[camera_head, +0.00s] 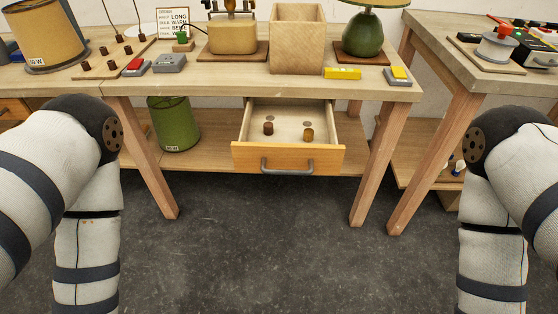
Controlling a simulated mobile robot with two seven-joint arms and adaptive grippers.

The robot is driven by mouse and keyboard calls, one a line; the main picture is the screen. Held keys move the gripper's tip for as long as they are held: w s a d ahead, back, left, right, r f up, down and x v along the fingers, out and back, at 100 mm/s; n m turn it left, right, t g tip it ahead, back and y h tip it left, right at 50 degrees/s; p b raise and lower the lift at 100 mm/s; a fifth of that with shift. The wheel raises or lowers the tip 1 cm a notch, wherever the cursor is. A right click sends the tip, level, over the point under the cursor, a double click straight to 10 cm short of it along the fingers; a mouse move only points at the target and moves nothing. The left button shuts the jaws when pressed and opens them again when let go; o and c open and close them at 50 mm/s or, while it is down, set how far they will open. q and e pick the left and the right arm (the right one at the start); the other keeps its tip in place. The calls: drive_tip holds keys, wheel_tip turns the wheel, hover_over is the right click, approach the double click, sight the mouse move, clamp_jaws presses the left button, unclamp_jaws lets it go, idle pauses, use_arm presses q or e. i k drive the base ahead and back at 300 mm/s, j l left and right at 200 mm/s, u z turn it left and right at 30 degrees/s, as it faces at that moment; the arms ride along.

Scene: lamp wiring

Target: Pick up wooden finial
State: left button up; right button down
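An open drawer (288,158) under the middle table holds two small finial-like knobs. One is dark brown (268,128) on the left. The other is a lighter, golden-brown knob (308,134) on the right. Either could be the wooden finial; the lighter one looks more like wood or brass, and I cannot tell which. Two flat round discs lie behind them in the drawer. My left and right arms show at the sides, but both grippers are out of view.
The drawer front has a grey handle (287,170). On the tabletop stand a wooden box (298,38), a green lamp (362,35), a yellow block (342,73) and switch boxes (170,64). A green shade (174,125) stands on the lower shelf. The floor in front is clear.

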sight(267, 127)
drive_tip(key=k+j, duration=0.1)
drive_tip(key=j, duration=0.35)
drive_tip(key=k+j, duration=0.1)
drive_tip(key=j, duration=0.8)
drive_tip(key=k+j, duration=0.15)
drive_tip(key=j, duration=0.3)
drive_tip(key=k+j, duration=0.1)
drive_tip(key=j, duration=0.35)
drive_tip(key=z, duration=0.95)
